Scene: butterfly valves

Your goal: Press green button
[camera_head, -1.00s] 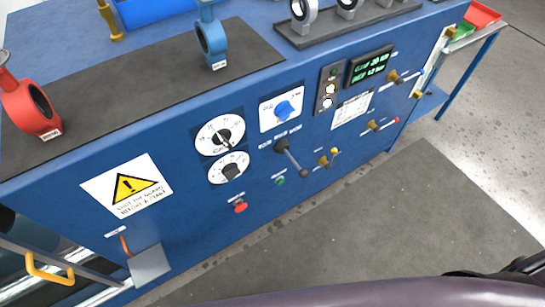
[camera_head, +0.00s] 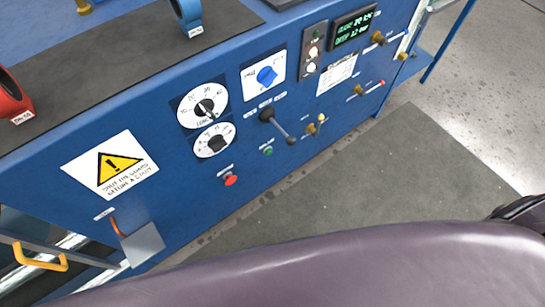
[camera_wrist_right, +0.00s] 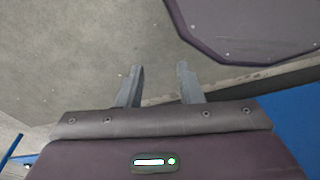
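The green button (camera_head: 268,151) is a small round knob low on the blue front panel (camera_head: 200,235) in the head view. The red button (camera_head: 231,179) sits to its lower left, and a dark lever (camera_head: 280,128) is just above it. My right gripper (camera_wrist_right: 158,88) shows in the right wrist view with its two grey fingers apart and nothing between them, over grey floor. Neither gripper shows in the head view, so their distance from the button cannot be told. The green button is not visible in the right wrist view.
Two white dials (camera_head: 203,106), a blue selector (camera_head: 267,76) and a green-text display (camera_head: 353,30) are around the button. Brass valves (camera_head: 314,127) stick out to the right. A hinged grey flap (camera_head: 142,243) is at lower left. Grey floor mat (camera_head: 350,165) lies before the panel.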

